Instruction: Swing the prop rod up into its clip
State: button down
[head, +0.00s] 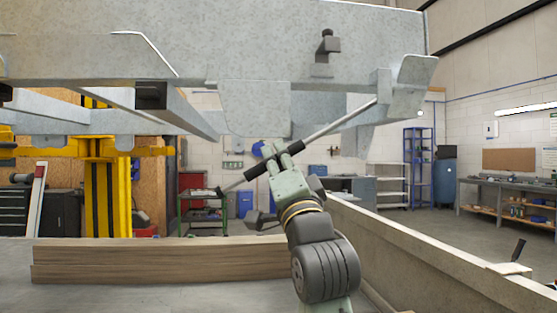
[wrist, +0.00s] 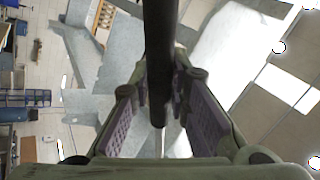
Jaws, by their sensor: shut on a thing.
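The prop rod (head: 340,121) is a thin grey bar with a dark sleeve (head: 256,171). It slants from the bracket (head: 383,88) at the right end of the frame down to the lower left. My gripper (head: 273,153) is shut on the dark sleeve, below the frame. In the wrist view the dark sleeve (wrist: 160,50) runs between the two fingers of my gripper (wrist: 160,100). A dark clip-like piece (head: 326,48) sits on a small tab on the frame's face, above and right of my gripper.
The grey metal trailer frame (head: 100,60) spans the top, with a hanging plate (head: 255,108) just above my gripper. A yellow lift post (head: 103,195) stands left. Wooden beams (head: 150,262) lie low in front. Open air lies between gripper and clip-like piece, beside the plate.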

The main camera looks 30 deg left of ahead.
jog(key=c, duration=1.5)
grip_release()
jog(key=v, duration=1.2)
